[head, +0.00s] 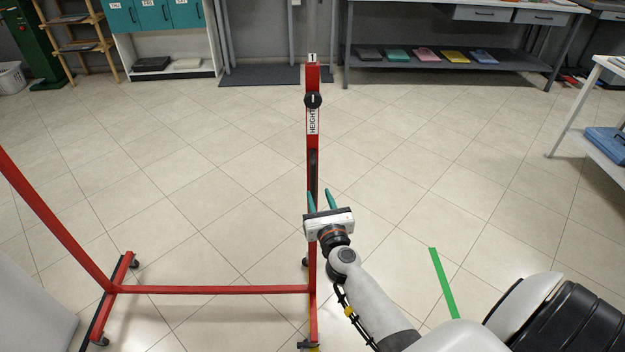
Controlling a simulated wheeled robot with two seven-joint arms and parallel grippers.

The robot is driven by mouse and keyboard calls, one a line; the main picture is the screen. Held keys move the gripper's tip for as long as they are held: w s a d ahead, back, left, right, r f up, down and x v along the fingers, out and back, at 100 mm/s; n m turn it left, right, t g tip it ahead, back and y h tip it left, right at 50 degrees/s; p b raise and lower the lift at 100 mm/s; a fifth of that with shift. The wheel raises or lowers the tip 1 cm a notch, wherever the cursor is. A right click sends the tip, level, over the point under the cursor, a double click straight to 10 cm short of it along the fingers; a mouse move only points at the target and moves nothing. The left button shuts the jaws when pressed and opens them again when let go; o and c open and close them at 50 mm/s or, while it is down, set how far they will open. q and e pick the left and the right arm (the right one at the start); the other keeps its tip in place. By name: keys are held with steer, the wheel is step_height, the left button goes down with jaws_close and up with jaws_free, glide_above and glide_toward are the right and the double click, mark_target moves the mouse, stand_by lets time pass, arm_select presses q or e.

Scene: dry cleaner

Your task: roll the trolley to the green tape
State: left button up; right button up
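The trolley is a red wheeled frame with a tall upright (313,235) at its right end, a low crossbar (210,290), and another red post at the left. A "HEIGHT" label and a black knob sit on the right upright, with a dark handle strip below. My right gripper (321,200) is beside this upright with its two teal fingers apart. The left finger overlaps the upright in the picture; I cannot tell whether they touch. The green tape (444,283) is a short strip on the floor, right of the trolley and my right forearm. My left gripper is out of view.
The tiled floor is clear between the trolley and the back. A grey workbench shelf (440,62) with coloured folded items stands at the back right. A white table (590,140) with a blue case is at the right edge. A wooden rack and teal drawers stand back left.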

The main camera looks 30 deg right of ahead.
mark_target(314, 183)
steer(key=x, duration=0.7)
steer(key=shift+f, duration=0.15)
jaws_close()
